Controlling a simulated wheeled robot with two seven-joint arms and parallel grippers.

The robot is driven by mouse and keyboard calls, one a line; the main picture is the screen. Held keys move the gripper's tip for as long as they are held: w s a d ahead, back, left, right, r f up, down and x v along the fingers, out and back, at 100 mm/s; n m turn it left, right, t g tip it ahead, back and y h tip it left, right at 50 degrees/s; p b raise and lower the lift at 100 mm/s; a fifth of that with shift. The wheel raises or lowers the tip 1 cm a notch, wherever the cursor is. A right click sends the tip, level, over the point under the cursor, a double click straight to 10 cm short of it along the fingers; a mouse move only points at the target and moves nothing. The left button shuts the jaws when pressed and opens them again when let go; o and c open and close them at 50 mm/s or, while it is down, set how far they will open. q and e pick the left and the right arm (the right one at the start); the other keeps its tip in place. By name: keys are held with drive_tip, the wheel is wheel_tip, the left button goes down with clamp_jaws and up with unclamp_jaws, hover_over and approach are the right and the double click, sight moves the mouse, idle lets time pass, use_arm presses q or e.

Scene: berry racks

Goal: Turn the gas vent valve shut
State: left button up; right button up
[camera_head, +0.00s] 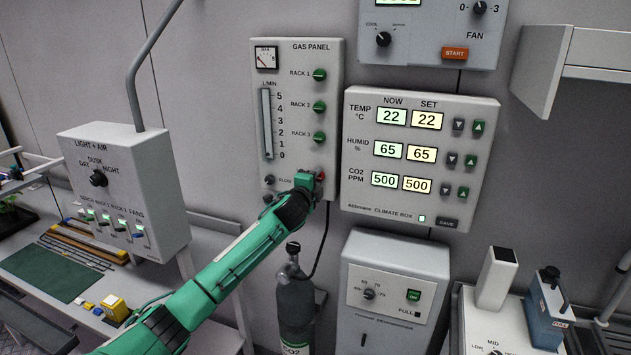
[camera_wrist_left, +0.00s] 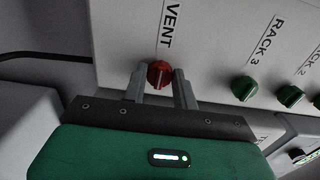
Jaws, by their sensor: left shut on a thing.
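The gas panel (camera_head: 292,65) is on the wall, with a gauge, a flow tube and green rack knobs. The red vent valve knob (camera_wrist_left: 160,74) is at its lower right corner, under the VENT label in the left wrist view. In the head view the left gripper (camera_head: 310,182) covers most of that corner. My right gripper is not in view.
The climate box (camera_head: 470,150) is close to the right of the panel. A gas cylinder (camera_head: 294,305) with a hose stands below. The light and air box (camera_head: 150,190) is at the left. A dehumidifier-like unit (camera_head: 395,260) is at lower right.

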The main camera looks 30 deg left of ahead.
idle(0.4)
use_arm(q)
drive_tip(key=o, duration=0.9)
drive_tip(key=shift+o, duration=0.2)
drive_tip(key=b+v, duration=0.4)
drive_tip(key=v, duration=1)
drive_tip(key=shift+w, duration=0.15)
